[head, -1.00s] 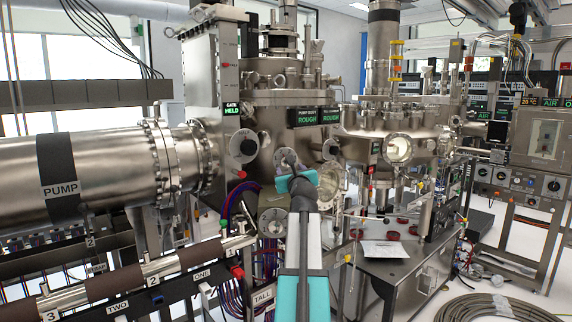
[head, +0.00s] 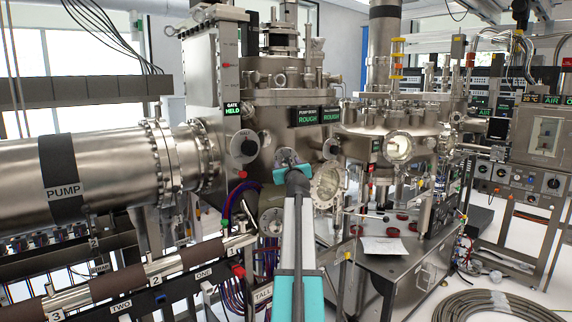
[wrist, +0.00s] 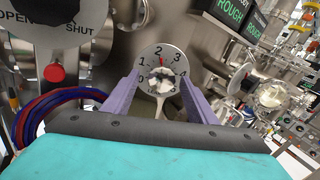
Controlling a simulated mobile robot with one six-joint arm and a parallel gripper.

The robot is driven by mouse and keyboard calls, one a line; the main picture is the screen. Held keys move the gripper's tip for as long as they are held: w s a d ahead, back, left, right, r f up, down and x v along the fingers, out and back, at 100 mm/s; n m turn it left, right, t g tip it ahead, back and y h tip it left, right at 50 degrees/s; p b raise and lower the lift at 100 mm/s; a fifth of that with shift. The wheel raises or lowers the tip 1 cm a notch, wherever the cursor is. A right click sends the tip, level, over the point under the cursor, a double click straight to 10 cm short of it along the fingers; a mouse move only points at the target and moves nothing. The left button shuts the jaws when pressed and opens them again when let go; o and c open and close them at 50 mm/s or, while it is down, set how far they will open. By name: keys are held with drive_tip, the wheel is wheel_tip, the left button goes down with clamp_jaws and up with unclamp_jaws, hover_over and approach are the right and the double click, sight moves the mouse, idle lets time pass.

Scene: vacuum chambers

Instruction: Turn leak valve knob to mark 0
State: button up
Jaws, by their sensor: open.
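The leak valve knob (wrist: 163,80) is a pale, faceted knob at the middle of a round grey dial plate (wrist: 160,52) with dark numbers. A red pointer on it sits between marks 2 and 3, nearer 2. Mark 0 is at the dial's lower left. My gripper (wrist: 160,90) is open, its two purple fingers left and right of the knob in the picture; I cannot tell whether they touch it. In the head view my gripper (head: 292,163) is in front of the dial and largely hides it.
A larger OPEN/SHUT dial (wrist: 60,15) with a red button (wrist: 54,73) is at upper left in the wrist view. Blue and red cables (wrist: 60,105) hang below it. A round glass port (head: 328,186) is right of my gripper in the head view.

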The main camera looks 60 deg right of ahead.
drive_tip(key=shift+w+d, duration=0.15)
drive_tip(key=shift+d, duration=0.05)
drive_tip(key=c, duration=1)
drive_tip(key=shift+s+a+f, duration=0.1)
drive_tip(key=shift+s+a, duration=0.1)
drive_tip(key=shift+a, duration=0.25)
drive_tip(key=shift+c, duration=0.3)
drive_tip(key=shift+w+d, duration=0.2)
drive_tip(key=shift+d, duration=0.15)
drive_tip(key=shift+s, duration=0.1)
drive_tip(key=shift+r, duration=0.2)
